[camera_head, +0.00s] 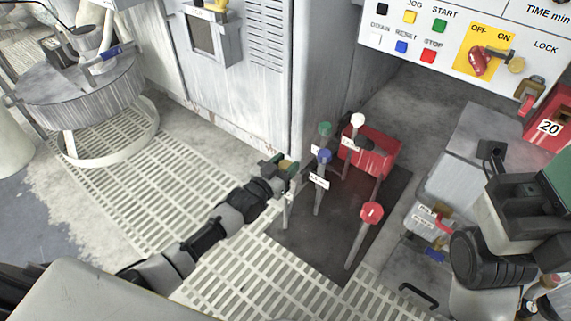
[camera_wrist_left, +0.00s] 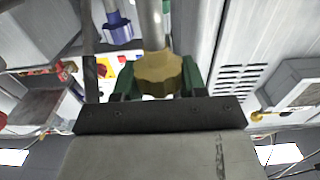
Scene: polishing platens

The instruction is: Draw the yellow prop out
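The yellow prop is a grey metal rod (camera_head: 287,207) with a lobed yellow knob (camera_wrist_left: 158,73) on its end. It stands close to the corner of the grey cabinet. My left gripper (camera_head: 287,166) is at the knob. In the left wrist view its green fingers (camera_wrist_left: 158,80) lie against both sides of the knob, with the rod running away between them. In the head view the fingers partly hide the knob. My right arm is at the right edge of the head view; its fingers cannot be made out clearly.
Similar rods with green (camera_head: 325,129), white (camera_head: 357,119), blue (camera_head: 324,156) and red (camera_head: 371,212) knobs stand close by over a dark mat (camera_head: 312,254). Some carry white tags. A red box (camera_head: 380,148) sits behind them. The grey cabinet (camera_head: 240,100) bounds the left; grating (camera_head: 160,215) covers the floor.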

